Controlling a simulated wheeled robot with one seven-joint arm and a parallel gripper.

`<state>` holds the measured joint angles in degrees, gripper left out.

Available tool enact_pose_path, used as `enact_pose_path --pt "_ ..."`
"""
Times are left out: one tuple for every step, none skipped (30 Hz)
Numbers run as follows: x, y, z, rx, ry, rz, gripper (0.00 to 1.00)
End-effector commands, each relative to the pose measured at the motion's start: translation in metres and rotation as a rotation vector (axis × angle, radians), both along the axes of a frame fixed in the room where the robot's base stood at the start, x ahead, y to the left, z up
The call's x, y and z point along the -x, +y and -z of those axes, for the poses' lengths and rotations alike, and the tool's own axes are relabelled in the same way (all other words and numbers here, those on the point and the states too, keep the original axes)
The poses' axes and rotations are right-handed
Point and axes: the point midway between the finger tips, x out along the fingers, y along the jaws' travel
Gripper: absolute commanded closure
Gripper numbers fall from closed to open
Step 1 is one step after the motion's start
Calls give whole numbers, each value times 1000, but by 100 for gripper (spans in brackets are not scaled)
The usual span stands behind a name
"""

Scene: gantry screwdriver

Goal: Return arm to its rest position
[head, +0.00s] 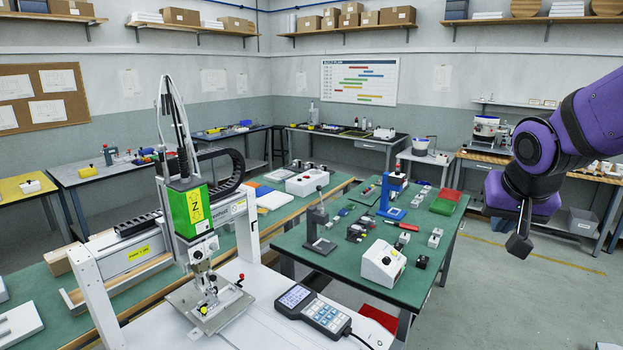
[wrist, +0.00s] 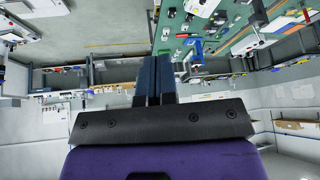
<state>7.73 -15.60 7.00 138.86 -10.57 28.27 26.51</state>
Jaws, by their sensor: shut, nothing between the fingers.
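My purple arm reaches in from the right edge of the head view, with my gripper (head: 519,245) hanging low and clear of everything, over open floor to the right of the green table. In the wrist view my gripper (wrist: 157,60) shows two dark fingers side by side, closed with nothing between them. The gantry screwdriver (head: 192,212), with its green Z-axis housing, stands at the left of the head view, well apart from my gripper.
The green table (head: 330,265) holds a blue press (head: 391,195), a white box (head: 382,263) and small parts. A keypad pendant (head: 313,312) lies on the white front surface. A wooden bench (head: 590,172) stands behind my arm. Grey floor (head: 530,310) is free at the lower right.

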Motion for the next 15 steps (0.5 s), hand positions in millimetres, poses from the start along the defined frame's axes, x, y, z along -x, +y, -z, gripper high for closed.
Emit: enact_pose_path --pt "15 2 -10 10 -2 -19 100" --pt "24 3 -15 15 2 -33 100" --pt "35 4 -20 22 7 -51 100" --pt "44 5 -24 25 11 -65 100" --pt "53 6 -28 29 16 -81 100" --pt "65 7 -32 33 20 -101 100" --pt "74 8 -35 34 25 -117 100" --pt "83 9 -38 36 27 -133 100" --pt "95 10 -42 37 31 -156 100" --pt "104 12 -44 37 35 -172 100" --pt "112 12 -46 37 37 -190 100" --pt "123 14 -48 36 41 -211 100" --pt "130 15 -49 35 45 -226 100" --pt "137 15 -50 35 46 -242 100" --pt "145 17 -51 34 48 -262 100"
